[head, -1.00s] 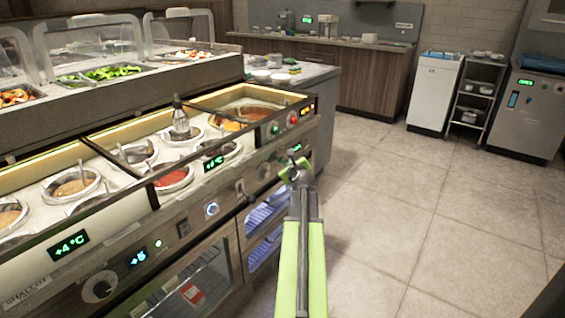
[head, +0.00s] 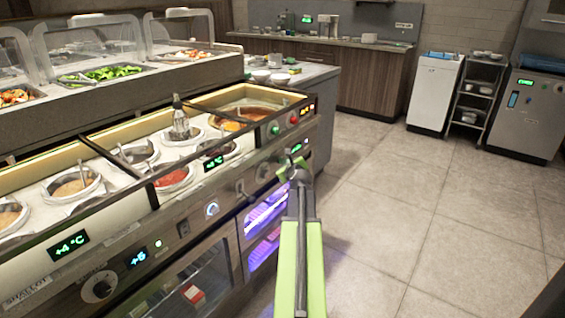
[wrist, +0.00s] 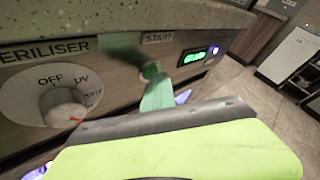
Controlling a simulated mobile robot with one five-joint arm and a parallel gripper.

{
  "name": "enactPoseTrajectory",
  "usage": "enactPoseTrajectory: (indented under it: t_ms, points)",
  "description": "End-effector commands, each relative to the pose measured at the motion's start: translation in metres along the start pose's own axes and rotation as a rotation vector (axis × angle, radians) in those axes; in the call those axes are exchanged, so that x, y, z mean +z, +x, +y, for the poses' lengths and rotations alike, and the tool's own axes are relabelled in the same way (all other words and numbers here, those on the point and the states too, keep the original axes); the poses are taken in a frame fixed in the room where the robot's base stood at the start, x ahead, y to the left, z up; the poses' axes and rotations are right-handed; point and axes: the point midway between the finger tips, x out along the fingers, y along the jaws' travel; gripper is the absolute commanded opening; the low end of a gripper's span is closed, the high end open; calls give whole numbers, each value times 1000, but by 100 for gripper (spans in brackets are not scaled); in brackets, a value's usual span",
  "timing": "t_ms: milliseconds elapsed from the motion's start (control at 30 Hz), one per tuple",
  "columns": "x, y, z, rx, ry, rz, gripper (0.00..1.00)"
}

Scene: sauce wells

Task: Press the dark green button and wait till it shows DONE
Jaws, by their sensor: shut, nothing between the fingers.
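The dark green button (wrist: 150,70) sits under the START label on the steriliser panel in the wrist view. My gripper (wrist: 146,76) is shut and empty, with its green fingertips right at the button and partly covering it. I cannot tell whether they touch it. To the right of the button is a small lit green display (wrist: 195,57); its text is too small to read surely. In the head view my gripper (head: 298,165) reaches to the counter's front panel, and the button is hidden behind it. The steriliser compartment (head: 264,228) below glows purple.
A knob marked OFF and UV (wrist: 64,104) is left of the button. The sauce counter (head: 110,225) with several wells fills the left. A red button (head: 293,119) and a lit green one (head: 275,129) sit higher up. The floor (head: 430,220) on the right is clear.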

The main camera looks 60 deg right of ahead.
Motion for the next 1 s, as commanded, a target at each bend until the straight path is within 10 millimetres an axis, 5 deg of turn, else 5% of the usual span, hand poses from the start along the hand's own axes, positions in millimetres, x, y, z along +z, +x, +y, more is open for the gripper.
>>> enactPoseTrajectory:
  t_ms: [1000]
  points:
    - [-18, -25, -19, -2, 1, 1, 0]
